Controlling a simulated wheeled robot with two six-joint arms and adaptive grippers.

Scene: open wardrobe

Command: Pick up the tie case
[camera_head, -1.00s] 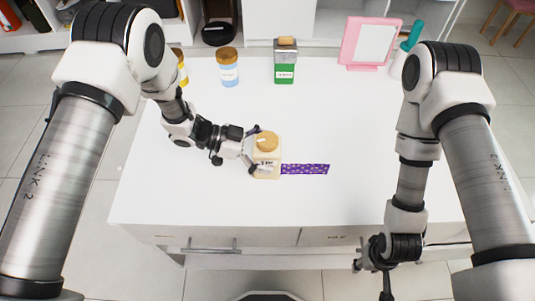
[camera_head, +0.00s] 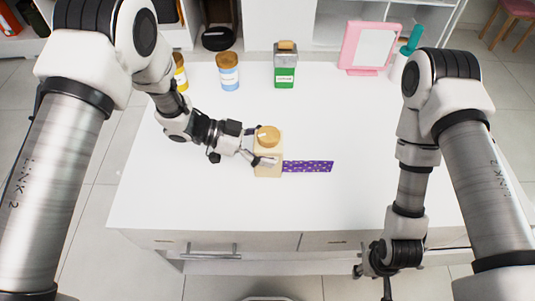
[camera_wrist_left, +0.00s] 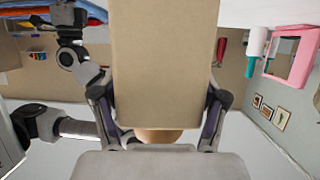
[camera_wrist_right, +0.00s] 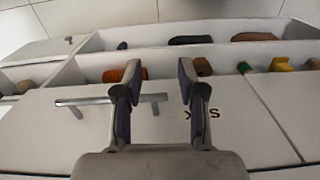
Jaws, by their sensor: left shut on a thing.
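A flat purple patterned strip (camera_head: 308,167), which looks like the tie case, lies on the white tabletop (camera_head: 370,190). A beige jar (camera_head: 268,171) with a round wooden lid stands directly to its left and may hide its left end. My left gripper (camera_head: 263,155) is shut on the beige jar, with a finger on its near side. In the left wrist view the beige body (camera_wrist_left: 163,60) fills the middle between the fingers. I cannot tell whether the jar touches the table. My right gripper (camera_wrist_right: 156,75) is open and empty, low in front of the drawer fronts.
A blue jar (camera_head: 228,72), a yellow jar (camera_head: 180,72) and a green-labelled jar (camera_head: 285,70) stand along the back. A pink frame (camera_head: 368,46) and a white cup with a teal item (camera_head: 405,50) stand at the back right. The tabletop's right half is clear.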

